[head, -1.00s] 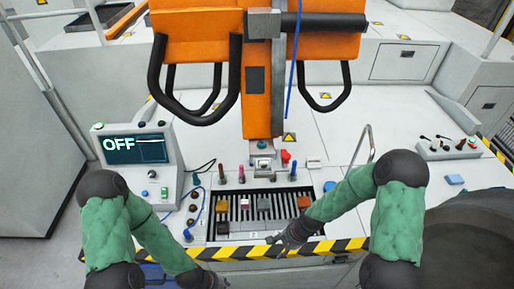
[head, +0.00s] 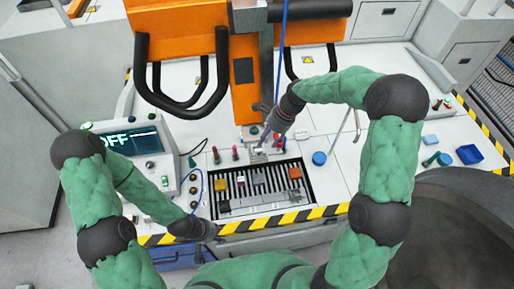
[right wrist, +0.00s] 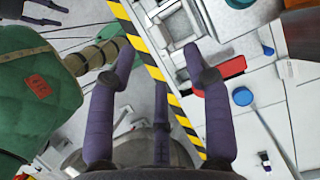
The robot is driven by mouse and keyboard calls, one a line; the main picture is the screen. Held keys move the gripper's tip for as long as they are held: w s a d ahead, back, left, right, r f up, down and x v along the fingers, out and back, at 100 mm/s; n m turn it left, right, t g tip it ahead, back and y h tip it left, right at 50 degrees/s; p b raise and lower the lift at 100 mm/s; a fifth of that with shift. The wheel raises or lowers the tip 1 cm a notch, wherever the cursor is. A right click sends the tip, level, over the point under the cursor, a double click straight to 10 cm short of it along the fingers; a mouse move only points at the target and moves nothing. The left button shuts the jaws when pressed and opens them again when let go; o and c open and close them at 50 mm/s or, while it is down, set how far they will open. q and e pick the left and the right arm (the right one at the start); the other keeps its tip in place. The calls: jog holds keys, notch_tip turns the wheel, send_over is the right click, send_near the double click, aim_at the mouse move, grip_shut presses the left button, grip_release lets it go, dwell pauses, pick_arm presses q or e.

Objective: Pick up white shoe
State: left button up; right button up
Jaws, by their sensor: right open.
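A pale grey-white block (head: 258,179), which may be the white shoe, sits on the dark slatted tray (head: 242,203). A yellow block (head: 222,185) is to its left and an orange block (head: 295,173) to its right. My right gripper (head: 262,146) is beyond the tray, near the foot of the orange column, apart from the pale block. Its purple fingers are spread and empty in the right wrist view (right wrist: 160,75). My left gripper (head: 212,230) is low by the striped front edge; its fingers are too small to read.
A control box (head: 128,155) showing OFF stands left. The orange column (head: 243,95) with black handles rises behind the tray. Several upright pegs stand behind the tray. A blue round cap (head: 319,158) and a thin metal handle (head: 357,125) are to the right, with clear white surface around.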

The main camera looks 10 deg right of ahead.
aim_at(260, 150)
jog(key=shift+x, duration=1.1)
jog(key=shift+a+f, duration=0.25)
jog(key=shift+f, duration=0.25)
jog(key=x, duration=0.1)
jog(key=p+x, duration=0.1)
jog(key=x, duration=0.2)
jog(key=shift+s+a, duration=0.1)
jog(key=shift+s, duration=0.15)
jog(key=shift+w+a+f+p, duration=0.1)
jog(key=shift+a+f+p, duration=0.05)
jog(key=shift+f+p, duration=0.2)
grip_shut()
